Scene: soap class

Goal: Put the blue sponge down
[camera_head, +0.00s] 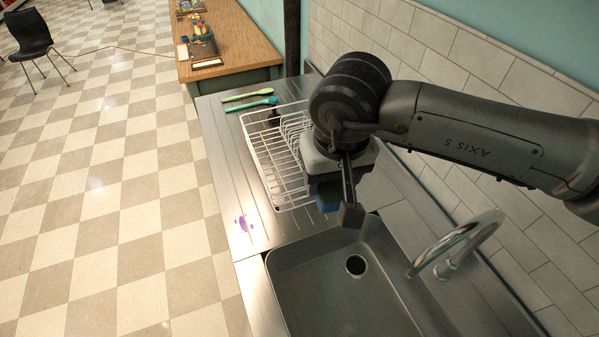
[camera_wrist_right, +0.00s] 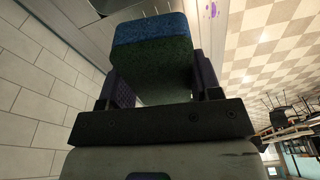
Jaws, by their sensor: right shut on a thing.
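The blue sponge (camera_head: 328,197) is held by my right gripper (camera_head: 338,205) in the head view, above the counter strip between the dish rack and the sink. In the right wrist view the sponge (camera_wrist_right: 152,55), blue at its far end and dark green on its broad face, sits between the two fingers of my right gripper (camera_wrist_right: 152,85). The fingers are shut on it. My right arm hides part of the rack and counter below. Whether the sponge touches anything beneath it cannot be told. My left gripper is not in view.
A white wire dish rack (camera_head: 262,151) stands on the metal counter (camera_head: 225,150). Two green-handled brushes (camera_head: 250,100) lie behind it. A purple spot (camera_head: 242,224) marks the left drainboard. The sink (camera_head: 310,290) with its faucet (camera_head: 455,245) is in front; its basin looks empty.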

